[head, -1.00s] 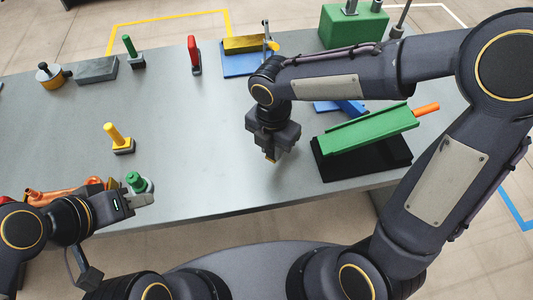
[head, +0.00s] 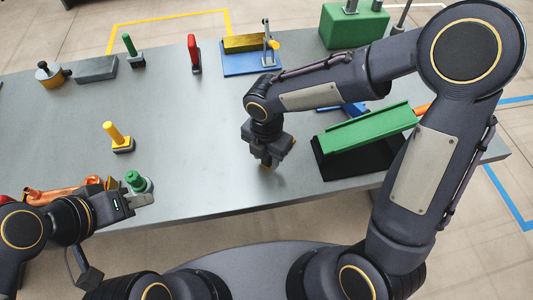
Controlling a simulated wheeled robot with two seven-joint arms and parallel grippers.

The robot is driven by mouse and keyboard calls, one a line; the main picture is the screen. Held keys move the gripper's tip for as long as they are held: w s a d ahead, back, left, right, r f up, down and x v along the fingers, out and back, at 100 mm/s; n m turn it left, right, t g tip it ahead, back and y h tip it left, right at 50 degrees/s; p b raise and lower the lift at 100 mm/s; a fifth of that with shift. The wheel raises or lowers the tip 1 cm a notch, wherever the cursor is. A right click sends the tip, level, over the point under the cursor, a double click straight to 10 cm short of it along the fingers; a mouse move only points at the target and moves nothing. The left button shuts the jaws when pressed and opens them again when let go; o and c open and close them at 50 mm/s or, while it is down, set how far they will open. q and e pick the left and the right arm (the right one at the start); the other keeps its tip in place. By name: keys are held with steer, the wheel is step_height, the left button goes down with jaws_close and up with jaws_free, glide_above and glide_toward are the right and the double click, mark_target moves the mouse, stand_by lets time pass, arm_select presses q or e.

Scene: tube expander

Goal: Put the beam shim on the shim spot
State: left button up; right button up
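I cannot pick out a beam shim or a marked shim spot with certainty. A green channel-shaped beam (head: 365,133) lies tilted over a black base (head: 335,165) on the right of the table. My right gripper (head: 267,164) points down over the table just left of that base. My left gripper (head: 142,202) is at the table's front left, close beside a green knob (head: 135,180) on a grey base. Its finger gap cannot be made out.
A yellow peg (head: 114,132) stands at centre left. Along the back are a grey block (head: 97,70), a green peg (head: 130,46), a red piece (head: 194,54), a gold block (head: 245,43) on a blue plate (head: 237,65), and a green box (head: 345,28). The table's middle (head: 190,125) is clear.

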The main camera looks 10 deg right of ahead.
steer(key=shift+o, duration=0.4)
steer(key=shift+r, duration=0.15)
steer(key=shift+r, duration=0.25)
step_height(320, 180, up, 12)
steer(key=p, duration=0.1)
steer(key=s+d+m+t+y, duration=0.2)
steer(key=s+d+m, duration=0.4)
steer(key=m, duration=0.8)
steer(key=s+d+m+t+y, duration=0.1)
steer(key=s+d+m+t, duration=0.2)
steer(key=s+d+m, duration=0.4)
steer(key=d+m, duration=0.1)
steer(key=m, duration=0.7)
steer(key=shift+s+r+t+y, duration=0.15)
steer(key=shift+s+t+y, duration=0.15)
steer(key=shift+y, duration=0.1)
steer(key=shift+s+d, duration=0.1)
steer(key=shift+d, duration=0.1)
